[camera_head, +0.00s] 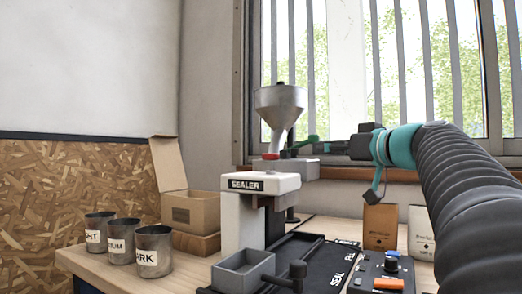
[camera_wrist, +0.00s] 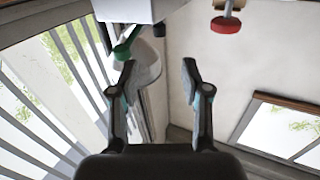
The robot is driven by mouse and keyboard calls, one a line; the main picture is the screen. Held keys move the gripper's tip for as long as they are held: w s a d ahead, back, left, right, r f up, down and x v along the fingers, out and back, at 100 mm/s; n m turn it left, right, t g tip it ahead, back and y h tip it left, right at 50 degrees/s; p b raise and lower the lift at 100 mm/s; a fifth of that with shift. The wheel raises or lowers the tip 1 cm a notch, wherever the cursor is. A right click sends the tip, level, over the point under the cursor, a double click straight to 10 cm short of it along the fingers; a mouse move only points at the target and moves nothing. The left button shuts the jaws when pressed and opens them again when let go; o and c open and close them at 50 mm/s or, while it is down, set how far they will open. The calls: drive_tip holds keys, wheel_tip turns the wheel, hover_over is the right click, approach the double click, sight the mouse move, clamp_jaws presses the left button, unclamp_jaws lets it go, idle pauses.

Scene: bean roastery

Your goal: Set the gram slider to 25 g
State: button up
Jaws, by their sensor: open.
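I cannot pick out the gram slider with certainty in either view. A pale box with a green lever (camera_head: 308,141) stands at the back, behind the sealer. The green lever also shows in the wrist view (camera_wrist: 126,48), beside the underside of the pale box (camera_wrist: 130,8). A control panel (camera_head: 367,268) with a blue knob and an orange button lies at the lower right. My gripper (camera_wrist: 158,75) is open, with nothing between its fingers. In the head view my arm reaches in from the right, and its end is in front of the window, right of the lever.
The white sealer (camera_head: 260,184) stands mid-bench under a metal funnel (camera_head: 280,97). A grey bin (camera_head: 243,271) and a black mat (camera_head: 313,265) lie in front. Several labelled cups, including the DARK cup (camera_head: 154,248), and an open carton (camera_head: 190,212) are at left. Bags (camera_head: 380,226) stand at right.

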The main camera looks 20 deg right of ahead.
sight(294, 149)
drive_tip(key=p+x, duration=0.2)
drive_tip(key=x, duration=1)
drive_tip(key=shift+w+p, duration=0.25)
drive_tip(key=shift+p, duration=0.15)
drive_tip(key=shift+c, duration=0.2)
clamp_jaws()
drive_tip(key=shift+f, duration=0.1)
